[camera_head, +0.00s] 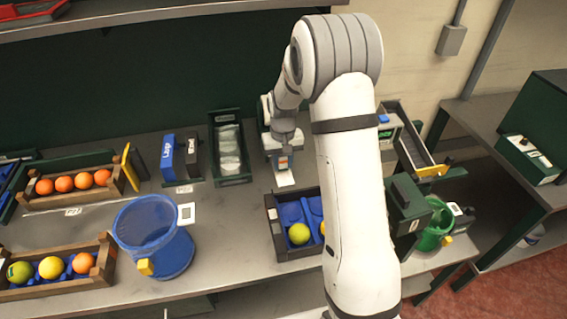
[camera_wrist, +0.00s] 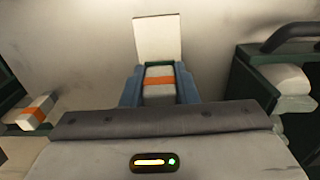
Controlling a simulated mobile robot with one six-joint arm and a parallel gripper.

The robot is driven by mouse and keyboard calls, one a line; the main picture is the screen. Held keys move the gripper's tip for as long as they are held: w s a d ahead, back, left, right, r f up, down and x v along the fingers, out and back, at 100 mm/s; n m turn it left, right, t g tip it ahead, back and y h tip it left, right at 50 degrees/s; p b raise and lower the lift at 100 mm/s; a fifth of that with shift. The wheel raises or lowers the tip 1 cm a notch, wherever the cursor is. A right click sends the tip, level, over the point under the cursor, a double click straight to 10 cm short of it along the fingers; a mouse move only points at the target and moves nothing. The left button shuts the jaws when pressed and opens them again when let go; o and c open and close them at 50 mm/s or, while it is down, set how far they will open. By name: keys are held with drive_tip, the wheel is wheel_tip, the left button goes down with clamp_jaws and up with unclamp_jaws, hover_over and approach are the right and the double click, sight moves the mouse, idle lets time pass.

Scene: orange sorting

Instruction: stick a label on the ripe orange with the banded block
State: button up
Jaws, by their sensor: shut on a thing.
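My gripper (camera_head: 284,165) points down over the table at the back middle. In the wrist view its blue fingers are shut on the banded block (camera_wrist: 160,88), white with an orange band. A flat white piece (camera_wrist: 157,38) shows just beyond the block, also under my gripper in the head view (camera_head: 284,180); I cannot tell whether it touches the block. A dark crate (camera_head: 272,228) with blue lining holds a yellow-green fruit (camera_head: 299,234) and a yellower one (camera_head: 323,228) mostly hidden by my arm. Several ripe oranges (camera_head: 64,184) sit in the back left crate.
The front left crate (camera_head: 60,291) holds green, yellow and orange fruit. A blue bin (camera_head: 155,240) stands beside it. A green tray of white packets (camera_head: 231,150) is left of my gripper. Another banded block (camera_wrist: 36,112) shows in the wrist view. A green bin (camera_head: 436,226) stands at right.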

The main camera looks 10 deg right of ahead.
drive_tip(key=shift+r+p, duration=1.2)
drive_tip(key=shift+r, duration=1.35)
